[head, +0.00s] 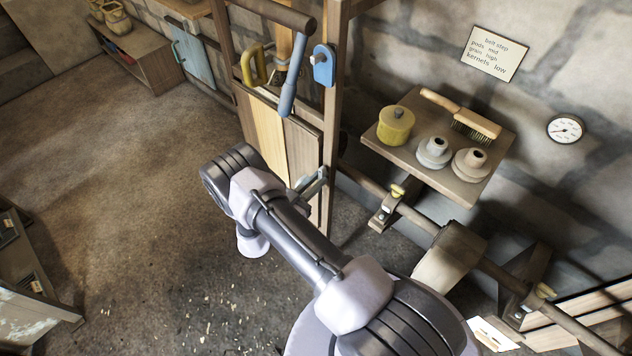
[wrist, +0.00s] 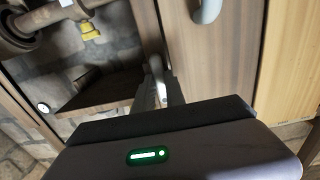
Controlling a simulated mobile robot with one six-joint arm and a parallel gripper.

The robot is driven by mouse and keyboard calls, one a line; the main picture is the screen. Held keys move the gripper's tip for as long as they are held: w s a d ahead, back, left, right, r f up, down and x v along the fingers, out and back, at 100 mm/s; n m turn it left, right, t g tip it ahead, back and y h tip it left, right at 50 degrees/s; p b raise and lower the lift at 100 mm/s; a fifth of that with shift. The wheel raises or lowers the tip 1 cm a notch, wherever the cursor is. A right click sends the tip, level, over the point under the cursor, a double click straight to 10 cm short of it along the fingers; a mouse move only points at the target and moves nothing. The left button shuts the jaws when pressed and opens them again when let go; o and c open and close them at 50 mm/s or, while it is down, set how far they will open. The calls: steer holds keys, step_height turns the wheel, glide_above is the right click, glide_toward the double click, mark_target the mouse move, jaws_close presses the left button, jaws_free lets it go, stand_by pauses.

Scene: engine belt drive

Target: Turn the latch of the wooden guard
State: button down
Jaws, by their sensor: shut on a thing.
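The wooden guard (head: 303,150) is a brown panel standing upright in a wooden frame, and it fills the middle of the wrist view (wrist: 205,65). My gripper (head: 318,180) is at the guard's right edge, beside the frame post. In the wrist view my gripper (wrist: 166,90) is shut on a small light-grey piece that looks like the latch (wrist: 155,68). The jaws hide much of the latch, so its exact angle is hard to tell. A grey handle (wrist: 207,10) shows on the guard in the wrist view.
To the right, a shelf (head: 462,183) holds a yellow pot (head: 396,125), a brush (head: 462,115) and two grey pulleys. A shaft (head: 420,218) with bearings runs below it. A blue lever (head: 290,80) hangs above the guard.

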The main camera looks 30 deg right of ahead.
stand_by(0.4)
steer(key=c, duration=1.4)
jaws_free()
steer(key=p+v, duration=0.1)
steer(key=v, duration=1.6)
steer(key=shift+a+p, duration=0.2)
steer(key=shift+p, duration=0.2)
